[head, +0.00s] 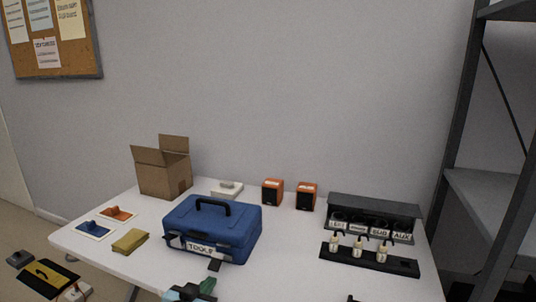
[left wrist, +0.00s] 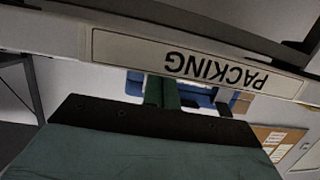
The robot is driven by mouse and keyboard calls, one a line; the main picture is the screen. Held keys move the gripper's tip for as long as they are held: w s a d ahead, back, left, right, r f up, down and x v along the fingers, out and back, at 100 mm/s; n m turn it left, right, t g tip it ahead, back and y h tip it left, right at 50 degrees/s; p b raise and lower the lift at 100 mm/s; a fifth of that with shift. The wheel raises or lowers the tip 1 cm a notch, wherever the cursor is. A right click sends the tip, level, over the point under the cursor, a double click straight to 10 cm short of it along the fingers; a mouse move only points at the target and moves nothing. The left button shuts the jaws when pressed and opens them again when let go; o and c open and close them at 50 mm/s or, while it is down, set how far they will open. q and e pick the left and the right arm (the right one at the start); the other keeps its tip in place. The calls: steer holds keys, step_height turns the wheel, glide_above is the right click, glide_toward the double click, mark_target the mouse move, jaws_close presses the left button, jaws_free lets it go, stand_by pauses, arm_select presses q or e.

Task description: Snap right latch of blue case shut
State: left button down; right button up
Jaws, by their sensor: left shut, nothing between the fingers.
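The blue case (head: 237,237) lies closed on the table, its black handle on top and a TOOLS label on its front. Its right latch (head: 215,265) is a dark flap that sticks out from the front, low and right of the label. The left latch (head: 173,237) is dark and small; its state is hard to tell. My left gripper (head: 207,287) is shut and empty, just in front of and below the right latch, apart from it as far as I can see. In the left wrist view, part of the blue case (left wrist: 203,97) shows behind the green fingers (left wrist: 162,92).
The white table (head: 290,265) has a PACKING label (left wrist: 200,62) on its edge. A dark tip at the head view's bottom edge is unclear.

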arm_select(q)
steer(key=shift+w+d+r, duration=0.2)
steer(key=shift+w+r, duration=0.05)
steer(key=shift+w, duration=0.4)
steer(key=shift+w+d+r, duration=0.2)
steer(key=shift+w, duration=0.45)
stand_by(0.5)
stand_by(0.4)
steer(key=p+v, duration=0.3)
steer(key=shift+f, duration=0.2)
steer(key=s+p, duration=0.1)
steer(key=s, duration=0.1)
steer(key=s+a+p, duration=0.1)
steer(key=s, duration=0.1)
steer(key=shift+a+f+p, duration=0.15)
steer(key=shift+p, duration=0.25)
